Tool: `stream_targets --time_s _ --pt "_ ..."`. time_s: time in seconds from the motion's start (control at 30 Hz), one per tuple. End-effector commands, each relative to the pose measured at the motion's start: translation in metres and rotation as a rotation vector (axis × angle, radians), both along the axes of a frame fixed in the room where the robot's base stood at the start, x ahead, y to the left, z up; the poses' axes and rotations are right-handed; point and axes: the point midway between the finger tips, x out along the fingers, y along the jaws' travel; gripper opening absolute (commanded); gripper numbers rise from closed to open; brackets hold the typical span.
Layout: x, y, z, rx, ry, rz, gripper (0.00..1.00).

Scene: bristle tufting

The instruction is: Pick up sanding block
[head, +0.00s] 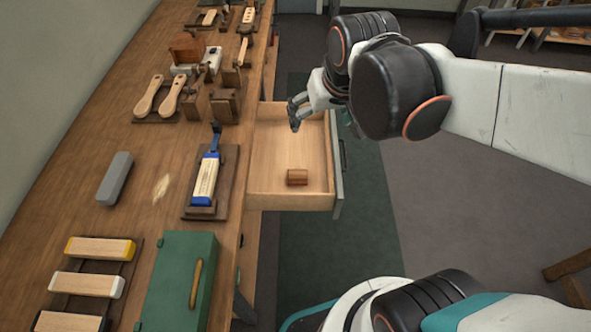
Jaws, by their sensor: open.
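A small reddish-brown block (297,177) lies in the open drawer (285,200), near its front end in the picture; it looks like the sanding block, though its label or grit face cannot be made out. My gripper (294,115) is open and empty. It hangs over the far part of the drawer, beyond the brown block and apart from it. The wrist and arm reach in from the right and hide part of the drawer's far right side.
The workbench (150,215) on the left holds a grey block (115,178), a brush in a fixture (207,178), a green box (180,280), brush blanks (95,248) and wooden handles (160,97). The drawer's walls surround the brown block. Open floor (450,215) lies to the right.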

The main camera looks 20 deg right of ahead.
Motion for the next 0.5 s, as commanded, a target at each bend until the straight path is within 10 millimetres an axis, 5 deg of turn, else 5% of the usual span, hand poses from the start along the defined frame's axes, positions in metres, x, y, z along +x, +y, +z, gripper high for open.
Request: stream_targets --time_s 0.5 --pt "0.094 0.001 -0.086 0.035 0.198 -0.095 0.83"
